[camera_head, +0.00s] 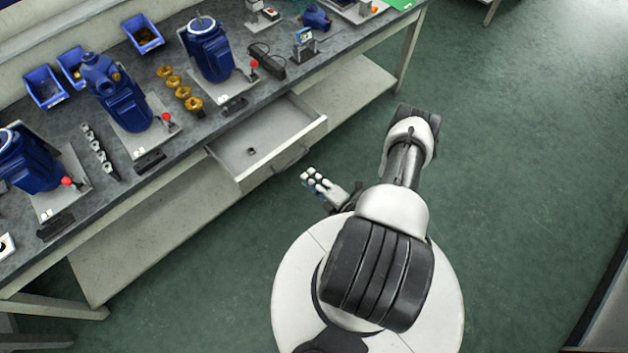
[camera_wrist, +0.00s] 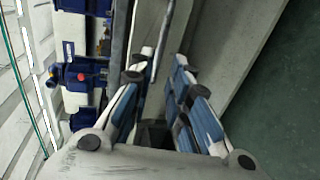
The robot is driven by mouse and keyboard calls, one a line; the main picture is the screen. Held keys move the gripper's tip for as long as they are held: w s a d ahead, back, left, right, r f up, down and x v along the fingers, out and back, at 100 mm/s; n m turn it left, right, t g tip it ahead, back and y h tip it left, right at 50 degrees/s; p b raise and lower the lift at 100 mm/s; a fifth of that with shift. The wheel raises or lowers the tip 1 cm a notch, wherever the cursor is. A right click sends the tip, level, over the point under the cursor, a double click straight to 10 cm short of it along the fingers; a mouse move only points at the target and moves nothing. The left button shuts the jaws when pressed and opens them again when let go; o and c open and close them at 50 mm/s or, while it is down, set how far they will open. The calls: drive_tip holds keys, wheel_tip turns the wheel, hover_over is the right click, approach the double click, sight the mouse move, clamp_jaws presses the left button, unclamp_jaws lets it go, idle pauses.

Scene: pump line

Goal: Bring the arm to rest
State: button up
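My arm stands folded over my white round base in the head view. My gripper (camera_head: 318,182) points left toward the bench, in front of the open drawer (camera_head: 283,143) and apart from it. In the wrist view my gripper (camera_wrist: 163,62) shows two fingers with blue pads and a gap between the tips. It is open, with nothing visible between the fingers.
The bench (camera_head: 228,125) carries several blue pumps, one of them here (camera_head: 120,98), with blue bins (camera_head: 142,34) and brass parts (camera_head: 180,88). The drawer juts out and holds a small dark piece (camera_head: 251,151). Green floor (camera_head: 520,160) is clear on the right.

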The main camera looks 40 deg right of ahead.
drive_tip(key=shift+s+r, duration=0.1)
drive_tip(key=shift+s, duration=0.4)
drive_tip(key=shift+w, duration=0.1)
